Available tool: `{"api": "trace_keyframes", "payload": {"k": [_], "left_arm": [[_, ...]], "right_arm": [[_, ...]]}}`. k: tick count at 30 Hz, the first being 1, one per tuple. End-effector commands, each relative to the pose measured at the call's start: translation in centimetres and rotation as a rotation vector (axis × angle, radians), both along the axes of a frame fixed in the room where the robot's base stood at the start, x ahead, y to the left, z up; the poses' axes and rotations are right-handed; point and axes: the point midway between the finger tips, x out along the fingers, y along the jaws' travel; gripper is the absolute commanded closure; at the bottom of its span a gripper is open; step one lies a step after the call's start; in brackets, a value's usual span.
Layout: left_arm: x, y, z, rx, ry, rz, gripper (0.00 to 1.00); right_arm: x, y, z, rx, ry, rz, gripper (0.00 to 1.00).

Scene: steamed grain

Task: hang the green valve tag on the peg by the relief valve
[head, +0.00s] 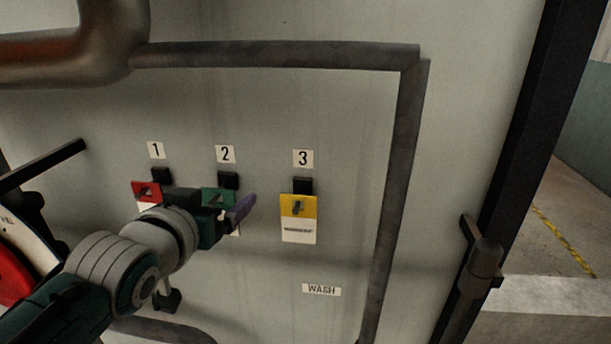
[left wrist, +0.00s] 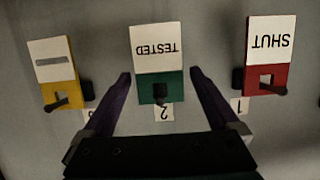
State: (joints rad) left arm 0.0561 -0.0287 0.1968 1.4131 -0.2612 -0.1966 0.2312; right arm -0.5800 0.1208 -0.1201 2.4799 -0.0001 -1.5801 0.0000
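The green tag (head: 218,197) hangs on the peg under label 2, between the red and yellow tags. In the left wrist view, which is upside down, its green part (left wrist: 150,89) has the peg through it, and its white part reads TESTED. My left gripper (left wrist: 160,76) is open, one purple finger on each side of the green tag, with gaps visible on both sides. In the head view the left gripper (head: 224,210) partly covers the tag's lower part. No relief valve label can be read. My right gripper is out of view.
A red tag (head: 146,190) reading SHUT hangs at label 1, and a yellow tag (head: 298,206) at label 3. A WASH label (head: 321,289) is lower right. Pipes (head: 398,170) run above and to the right. A red round part (head: 12,276) is at far left.

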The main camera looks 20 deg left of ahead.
Motion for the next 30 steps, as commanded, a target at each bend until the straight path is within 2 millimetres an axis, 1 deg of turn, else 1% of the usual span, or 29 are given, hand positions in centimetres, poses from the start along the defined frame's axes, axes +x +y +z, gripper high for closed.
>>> {"api": "trace_keyframes", "payload": {"k": [1,2,21,22,30], "left_arm": [[-0.01,0.00,-0.01,0.000,0.000,0.000,0.12],[-0.01,0.00,-0.01,0.000,0.000,0.000,0.16],[-0.03,-0.03,0.00,0.000,0.000,0.000,0.88],[-0.03,-0.03,0.00,0.000,0.000,0.000,0.33],[-0.02,-0.02,0.00,0.000,0.000,0.000,0.03]], "right_arm": [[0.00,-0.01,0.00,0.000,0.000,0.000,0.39],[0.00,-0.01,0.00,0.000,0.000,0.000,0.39],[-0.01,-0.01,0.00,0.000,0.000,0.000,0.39],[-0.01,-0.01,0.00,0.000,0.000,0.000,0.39],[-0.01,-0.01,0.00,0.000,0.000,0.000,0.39]]}}
